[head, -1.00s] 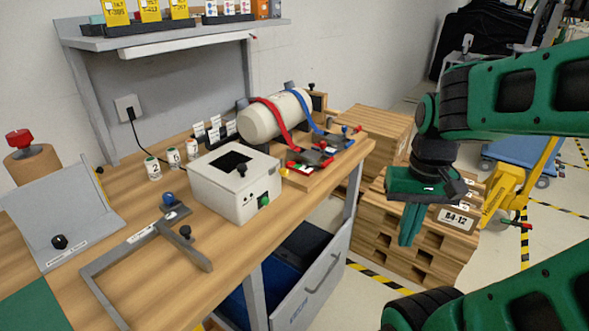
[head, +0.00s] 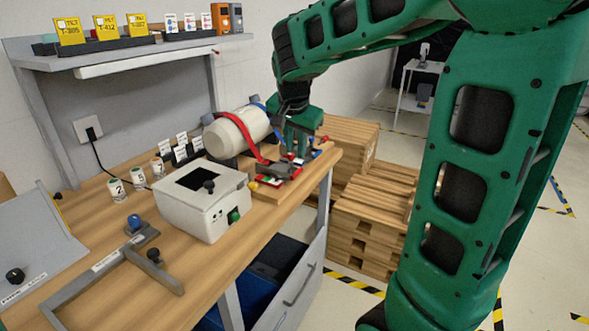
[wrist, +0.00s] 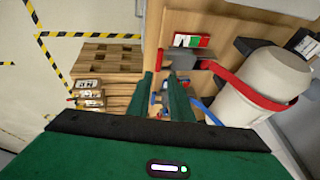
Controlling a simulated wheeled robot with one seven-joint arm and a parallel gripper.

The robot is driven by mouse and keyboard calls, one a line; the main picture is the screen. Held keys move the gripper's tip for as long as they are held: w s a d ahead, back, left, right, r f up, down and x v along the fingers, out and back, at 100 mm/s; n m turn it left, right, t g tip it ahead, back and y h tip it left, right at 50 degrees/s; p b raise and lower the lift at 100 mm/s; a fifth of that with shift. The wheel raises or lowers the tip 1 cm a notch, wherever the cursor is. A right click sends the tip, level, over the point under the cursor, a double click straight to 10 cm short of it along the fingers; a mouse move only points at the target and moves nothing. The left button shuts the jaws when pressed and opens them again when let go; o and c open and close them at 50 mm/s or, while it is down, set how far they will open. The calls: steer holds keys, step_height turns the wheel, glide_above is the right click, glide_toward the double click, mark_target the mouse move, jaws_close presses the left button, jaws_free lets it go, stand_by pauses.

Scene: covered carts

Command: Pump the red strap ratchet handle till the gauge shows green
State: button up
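A cream cylinder (head: 232,133) lies on a wooden board, with a red strap (head: 247,133) and a blue strap (head: 272,123) over it. The red strap's ratchet (head: 277,170) sits in front of the cylinder; it also shows in the wrist view (wrist: 197,60). Beside it is a gauge (wrist: 189,41) with red, white and green parts; its reading is too small to tell. My gripper (head: 300,150) points down close to the ratchets and partly hides the blue one. In the wrist view its fingers (wrist: 160,78) are apart, with blue ratchet parts (wrist: 163,98) seen between them.
A white box (head: 202,205) with a green knob stands left of the ratchets. Wooden pallets and crates (head: 372,215) stand right of the bench. A shelf (head: 130,58) overhangs the bench's back. Small white cards (head: 182,148) stand behind the box.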

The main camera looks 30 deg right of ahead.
mark_target(297, 172)
steer(key=x, duration=1)
steer(key=shift+s, duration=0.1)
steer(key=shift+r, duration=0.1)
jaws_close()
